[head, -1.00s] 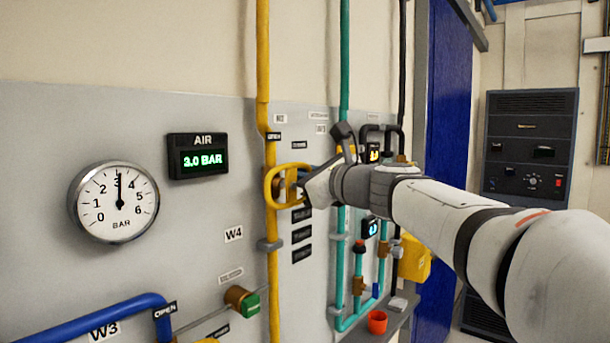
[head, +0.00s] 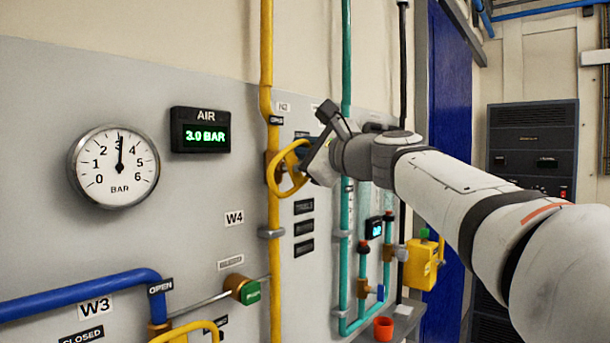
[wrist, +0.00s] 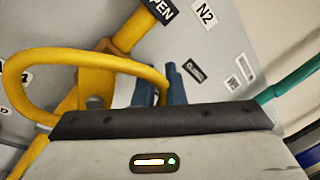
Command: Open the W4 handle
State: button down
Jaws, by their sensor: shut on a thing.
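A yellow loop handle (head: 287,178) sits on the yellow pipe (head: 273,215) at the grey wall panel. My gripper (head: 308,165) is at the right side of this loop and shut on it. The loop is tilted, its right side higher in the head view. In the wrist view the loop (wrist: 95,58) runs in front of the panel, and its right end reaches the dark fingers of my gripper (wrist: 160,88). The W4 label (head: 234,218) is on the panel left of the pipe, below the held loop. An N2 label (wrist: 205,13) is near the loop.
A brass valve with a green end (head: 246,289) and another yellow handle (head: 188,332) are low on the panel. A blue pipe (head: 80,295) runs by the W3 label (head: 95,309). Teal pipes (head: 345,235) stand right of the yellow pipe.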

jog(key=n+b, duration=0.3)
jog(key=shift+s+a+r+y, duration=0.15)
jog(key=shift+s+a+y, duration=0.15)
jog(key=shift+s+y, duration=0.1)
jog(key=n+b, duration=0.2)
jog(key=n, duration=0.1)
jog(key=s+a+r+n+y+b, duration=0.1)
jog(key=shift+b, duration=0.4)
jog(key=n+b, duration=0.1)
jog(key=n, duration=0.1)
jog(key=s+a+n+g+y+b, duration=0.1)
jog(key=n+b, duration=0.1)
jog(key=n, duration=0.1)
jog(key=s+n+b, duration=0.1)
jog(key=n, duration=0.1)
jog(key=shift+s+a+r+n+g+y, duration=0.15)
jog(key=shift+a+r+n+g+y, duration=0.15)
jog(key=shift+a+g, duration=0.1)
jog(key=c, duration=1.5)
grip_release()
